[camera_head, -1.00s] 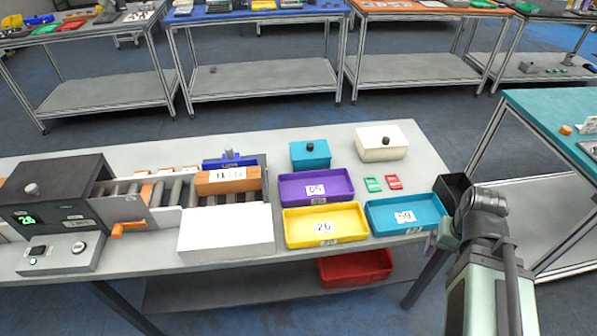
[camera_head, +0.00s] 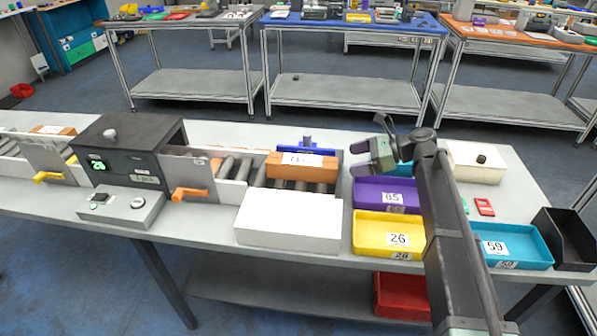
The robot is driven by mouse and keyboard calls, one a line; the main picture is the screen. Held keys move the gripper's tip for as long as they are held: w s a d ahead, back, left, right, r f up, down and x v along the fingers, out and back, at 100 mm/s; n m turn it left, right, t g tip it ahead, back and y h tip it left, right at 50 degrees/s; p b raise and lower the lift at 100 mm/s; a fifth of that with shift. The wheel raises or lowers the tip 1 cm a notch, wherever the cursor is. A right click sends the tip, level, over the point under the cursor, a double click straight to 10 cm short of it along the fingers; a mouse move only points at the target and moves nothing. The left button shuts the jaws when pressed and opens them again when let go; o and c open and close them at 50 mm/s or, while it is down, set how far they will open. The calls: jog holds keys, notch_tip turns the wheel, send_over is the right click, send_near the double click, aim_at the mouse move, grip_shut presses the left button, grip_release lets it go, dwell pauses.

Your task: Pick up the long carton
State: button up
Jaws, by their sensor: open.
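The long carton (camera_head: 302,166) is orange-brown with a white label on top. It lies across the rollers at the right end of the conveyor, in front of a blue stop piece. My gripper (camera_head: 368,146) is open and empty, in the air to the right of the carton and apart from it. Its fingers point left.
A scanner housing (camera_head: 128,140) straddles the conveyor, with an orange handle (camera_head: 190,194) beside it. A white box (camera_head: 289,216) stands in front of the carton. Purple (camera_head: 372,198), yellow (camera_head: 375,226) and teal (camera_head: 520,250) bins stand to the right. Another carton (camera_head: 53,130) lies far left.

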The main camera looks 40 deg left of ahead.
aim_at(325, 166)
jog(key=b+x, duration=0.3)
jog(key=x, duration=0.6)
jog(key=shift+w+a+f, duration=0.1)
jog(key=shift+a+f, duration=0.05)
jog(key=shift+f, duration=0.1)
jog(key=shift+a+r, duration=0.1)
jog(key=c, duration=1.4)
notch_tip(325, 166, up, 20)
jog(key=p, duration=2)
